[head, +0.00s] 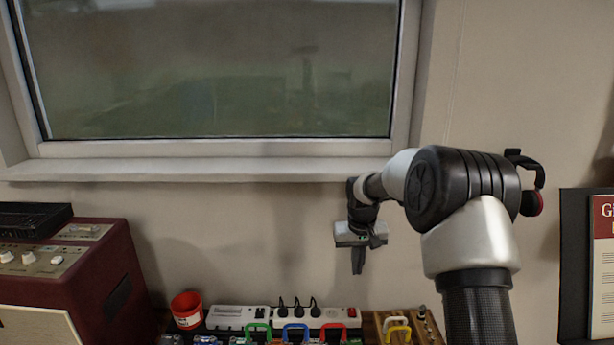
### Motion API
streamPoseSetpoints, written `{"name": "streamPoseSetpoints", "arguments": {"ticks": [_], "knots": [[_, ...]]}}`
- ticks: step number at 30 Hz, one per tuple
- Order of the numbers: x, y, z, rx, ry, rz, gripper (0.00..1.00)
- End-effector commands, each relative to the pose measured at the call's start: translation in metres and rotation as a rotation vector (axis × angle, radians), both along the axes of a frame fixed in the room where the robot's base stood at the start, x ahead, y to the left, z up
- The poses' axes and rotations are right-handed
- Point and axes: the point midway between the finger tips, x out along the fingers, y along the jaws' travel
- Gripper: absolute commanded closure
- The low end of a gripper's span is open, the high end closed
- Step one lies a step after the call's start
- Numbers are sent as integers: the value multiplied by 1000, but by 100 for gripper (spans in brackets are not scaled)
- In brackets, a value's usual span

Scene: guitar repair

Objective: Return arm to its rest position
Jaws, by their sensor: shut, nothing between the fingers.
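My gripper (358,268) hangs in the air in the head view, pointing down, in front of the wall and below the window sill. Its fingers are together and hold nothing. My arm (465,210) rises from the bottom right and bends at a large black joint, with the forearm reaching left to the gripper. The gripper is above the row of gear at the bottom of the view and apart from it.
A dark red amplifier (120,290) stands at left with a black item (35,218) on top. The window sill (200,169) juts above. A framed poster (602,255) hangs at right.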

Motion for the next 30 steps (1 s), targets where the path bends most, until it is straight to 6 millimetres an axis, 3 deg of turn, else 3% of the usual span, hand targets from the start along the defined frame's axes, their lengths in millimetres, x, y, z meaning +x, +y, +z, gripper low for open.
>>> {"name": "streamPoseSetpoints", "arguments": {"ticks": [1, 6, 13, 17, 21, 30], "knots": [[-14, 1, 35, -13, -23, 7, 100], [-77, -1, 117, -42, -73, 15, 100], [-181, -4, 192, -52, -147, 4, 100], [-244, -6, 212, -41, -189, -6, 100], [-299, -7, 216, -20, -224, -17, 100], [-371, -5, 204, 28, -279, -27, 100]]}}
